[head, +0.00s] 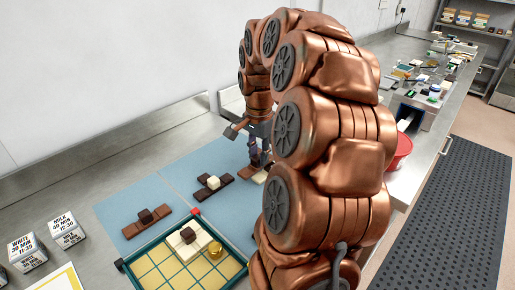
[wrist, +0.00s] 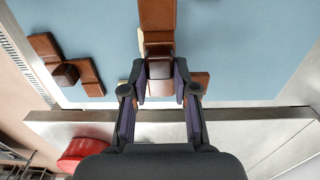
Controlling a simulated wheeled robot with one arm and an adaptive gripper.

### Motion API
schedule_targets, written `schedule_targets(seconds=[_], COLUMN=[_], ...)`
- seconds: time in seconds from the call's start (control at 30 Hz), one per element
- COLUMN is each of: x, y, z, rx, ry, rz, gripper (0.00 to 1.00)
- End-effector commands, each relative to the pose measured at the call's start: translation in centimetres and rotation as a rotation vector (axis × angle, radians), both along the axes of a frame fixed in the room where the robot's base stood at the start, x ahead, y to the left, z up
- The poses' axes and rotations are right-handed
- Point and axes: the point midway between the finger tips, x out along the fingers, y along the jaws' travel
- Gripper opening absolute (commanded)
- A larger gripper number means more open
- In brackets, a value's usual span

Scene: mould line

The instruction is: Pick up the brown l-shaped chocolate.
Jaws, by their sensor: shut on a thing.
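My gripper (wrist: 160,84) is shut on the dark knob (wrist: 160,69) of the brown l-shaped chocolate (wrist: 157,17) in the wrist view. Its long bar runs up the picture and a short brown foot shows right of the fingers. A pale piece shows at the bar's left edge, partly hidden. In the head view my gripper (head: 257,152) is low over the far end of the blue mat (head: 176,172), with my arm hiding much of it. I cannot tell whether the chocolate is clear of the mat.
A brown chocolate with a dark knob (wrist: 65,75) lies left in the wrist view. In the head view, a dark chocolate with a pale knob (head: 213,182) and another brown chocolate (head: 143,223) lie nearby. A green-rimmed tray (head: 122,267) is in front. A red bowl (head: 401,152) stands right.

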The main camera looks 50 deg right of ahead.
Motion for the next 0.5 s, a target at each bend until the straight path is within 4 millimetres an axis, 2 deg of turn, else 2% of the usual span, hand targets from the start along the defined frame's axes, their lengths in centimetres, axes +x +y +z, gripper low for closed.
schedule_targets(seconds=[0.3, 0.5], x=[-4.0, -5.7], y=[3.3, 4.7], z=[0.4, 0.8], rx=[-0.002, -0.002], ry=[-0.003, -0.005], rz=[-0.001, -0.001], gripper=[0.00, 0.00])
